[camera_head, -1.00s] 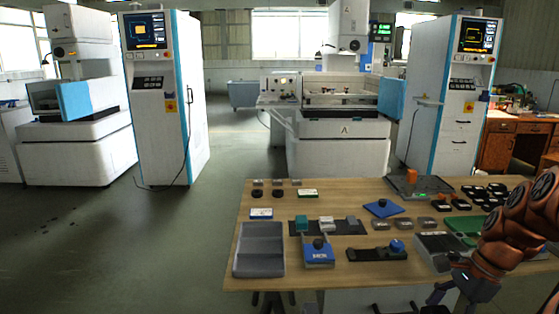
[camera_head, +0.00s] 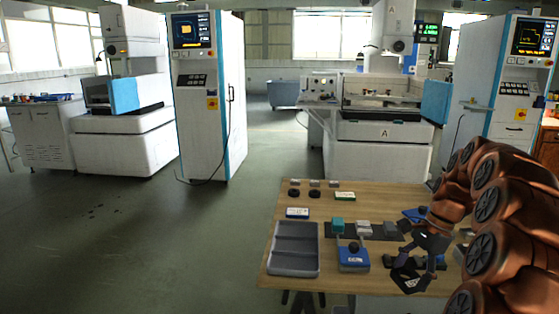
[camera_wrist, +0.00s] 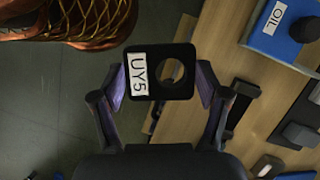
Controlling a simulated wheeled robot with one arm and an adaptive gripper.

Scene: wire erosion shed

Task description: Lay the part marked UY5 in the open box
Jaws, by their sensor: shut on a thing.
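The part marked UY5 is a dark rounded block with a round hole and a white label. It sits between my fingertips in the wrist view (camera_wrist: 155,92), label facing the camera. My gripper (camera_wrist: 160,78) is shut on it from both sides. In the head view my gripper (camera_head: 411,268) holds the part (camera_head: 411,283) toward the table's front, right of the blue block. The open box looks to be the grey tray with compartments (camera_head: 293,262) at the table's left front; it appears empty. The gripper is well to its right.
A blue block with a black knob (camera_head: 353,262) stands between tray and gripper; a blue block marked OIL (camera_wrist: 270,43) shows in the wrist view. A teal block (camera_head: 337,224) and grey blocks stand on a dark mat behind. Small parts line the table's back left.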

